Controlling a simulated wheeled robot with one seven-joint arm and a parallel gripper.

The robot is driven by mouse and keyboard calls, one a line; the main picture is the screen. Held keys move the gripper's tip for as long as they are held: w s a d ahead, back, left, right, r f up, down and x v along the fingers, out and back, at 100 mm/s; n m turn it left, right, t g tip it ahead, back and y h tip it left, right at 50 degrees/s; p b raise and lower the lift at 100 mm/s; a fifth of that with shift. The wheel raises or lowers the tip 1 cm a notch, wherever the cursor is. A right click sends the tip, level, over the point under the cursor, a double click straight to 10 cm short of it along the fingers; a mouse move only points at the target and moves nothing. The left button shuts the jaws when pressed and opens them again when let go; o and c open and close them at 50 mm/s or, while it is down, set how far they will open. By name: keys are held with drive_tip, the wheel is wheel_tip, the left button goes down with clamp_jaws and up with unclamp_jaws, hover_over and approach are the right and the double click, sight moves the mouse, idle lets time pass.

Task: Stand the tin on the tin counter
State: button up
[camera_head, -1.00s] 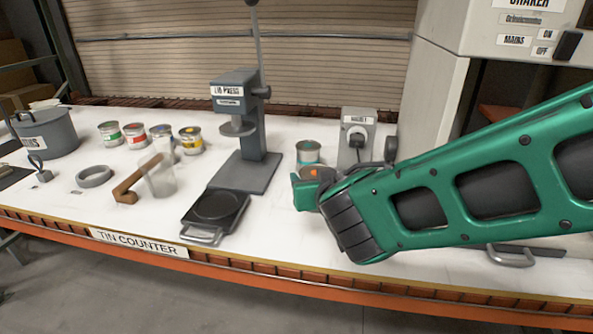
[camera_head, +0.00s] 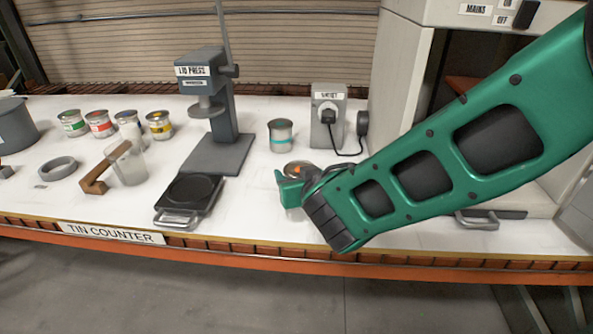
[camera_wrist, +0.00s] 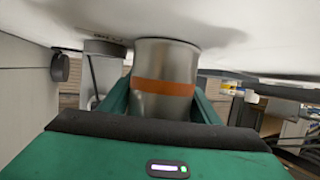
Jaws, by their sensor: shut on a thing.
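The held tin (camera_wrist: 163,85) is bare metal with an orange band and sits between the two green fingers of my gripper (camera_wrist: 160,108) in the wrist view. In the head view only its top (camera_head: 298,168), with an orange spot, shows past my gripper (camera_head: 294,186), which hides most of it. The tin looks upright and close to the white top of the tin counter (camera_head: 250,215); I cannot tell whether it touches. The tin counter's name label (camera_head: 112,233) is on the front edge.
A teal-banded tin (camera_head: 281,135) stands just behind the held tin, before a grey socket box (camera_head: 328,115). The lid press (camera_head: 205,90) and a black-plated scale (camera_head: 188,197) are left. Several colour-banded tins (camera_head: 100,124) stand further left.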

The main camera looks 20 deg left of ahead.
drive_tip(key=o, duration=1.3)
drive_tip(key=shift+f, duration=0.1)
drive_tip(key=shift+o, duration=0.2)
drive_tip(key=v, duration=1.2)
